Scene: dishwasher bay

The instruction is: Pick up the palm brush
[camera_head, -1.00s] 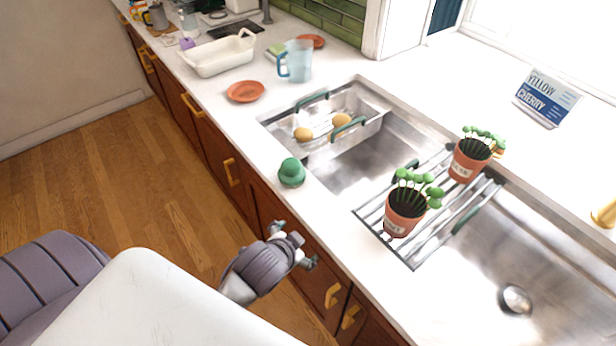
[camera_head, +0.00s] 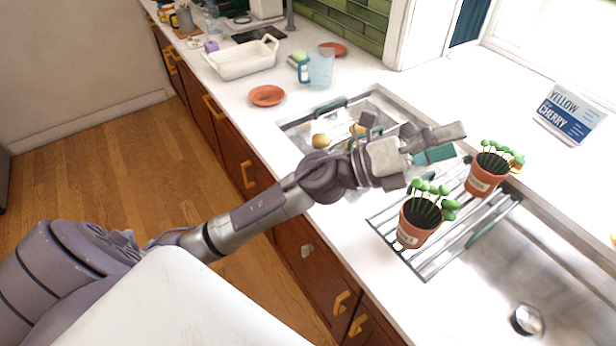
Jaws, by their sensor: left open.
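My left arm reaches in from the left across the counter edge. Its open gripper (camera_head: 440,146) hangs over the sink, beside the small potted plants, and appears empty. The palm brush, a small green rounded thing seen earlier on the counter by the sink's front edge, does not show now; my left forearm and wrist cover that spot. My right gripper is not in view.
Two potted plants, one nearer (camera_head: 418,234) and one farther (camera_head: 480,186), stand on a drying rack (camera_head: 420,262) across the sink. A blue pitcher (camera_head: 320,68), orange plate (camera_head: 266,96) and white dish (camera_head: 240,62) stand to the left.

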